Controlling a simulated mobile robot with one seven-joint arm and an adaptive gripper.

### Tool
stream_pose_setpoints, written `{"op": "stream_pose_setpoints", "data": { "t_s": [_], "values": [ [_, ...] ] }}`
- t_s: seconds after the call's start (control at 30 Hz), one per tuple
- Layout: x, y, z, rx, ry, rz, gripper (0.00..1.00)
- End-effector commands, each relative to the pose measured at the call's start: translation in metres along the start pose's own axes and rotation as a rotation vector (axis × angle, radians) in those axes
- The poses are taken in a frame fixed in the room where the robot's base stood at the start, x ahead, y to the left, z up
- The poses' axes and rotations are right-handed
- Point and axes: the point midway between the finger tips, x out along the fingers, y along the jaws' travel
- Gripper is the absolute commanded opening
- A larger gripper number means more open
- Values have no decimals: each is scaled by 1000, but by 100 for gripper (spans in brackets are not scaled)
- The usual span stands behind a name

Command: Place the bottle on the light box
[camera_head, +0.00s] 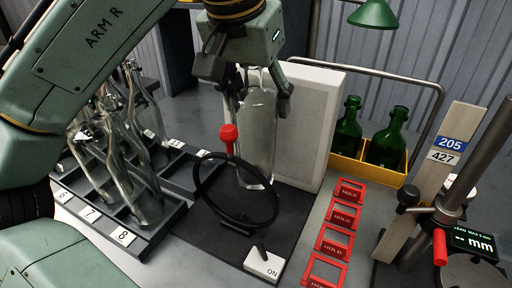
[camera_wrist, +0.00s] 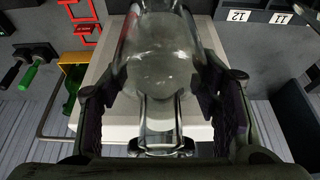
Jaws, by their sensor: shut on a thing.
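A clear glass bottle (camera_head: 260,135) hangs roughly upright from my gripper (camera_head: 258,92) in the head view, in front of the white light box panel (camera_head: 322,120). My gripper is shut around the bottle's upper part. In the wrist view the bottle (camera_wrist: 162,55) lies between both fingers of my gripper (camera_wrist: 163,108), with the pale panel behind it. The bottle's base is near the dark mat (camera_head: 285,222), partly behind a black ring; I cannot tell whether it touches.
The black ring (camera_head: 200,183) and a red-knobbed lever (camera_head: 228,133) stand close in front. Numbered racks (camera_head: 148,235) with several clear bottles are at left. Red HOLD frames (camera_head: 335,241), a yellow crate (camera_head: 347,168) with green bottles and a gauge stand (camera_head: 455,195) are at right.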

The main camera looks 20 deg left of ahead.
Motion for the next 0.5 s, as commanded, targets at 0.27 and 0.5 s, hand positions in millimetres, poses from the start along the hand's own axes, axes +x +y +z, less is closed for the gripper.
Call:
{"op": "stream_pose_setpoints", "data": {
  "t_s": [0.27, 0.5],
  "values": [
    [26, 0, 10, -1, 1, -2, 0],
    [50, 0, 20, 0, 1, -2, 0]
  ]
}}
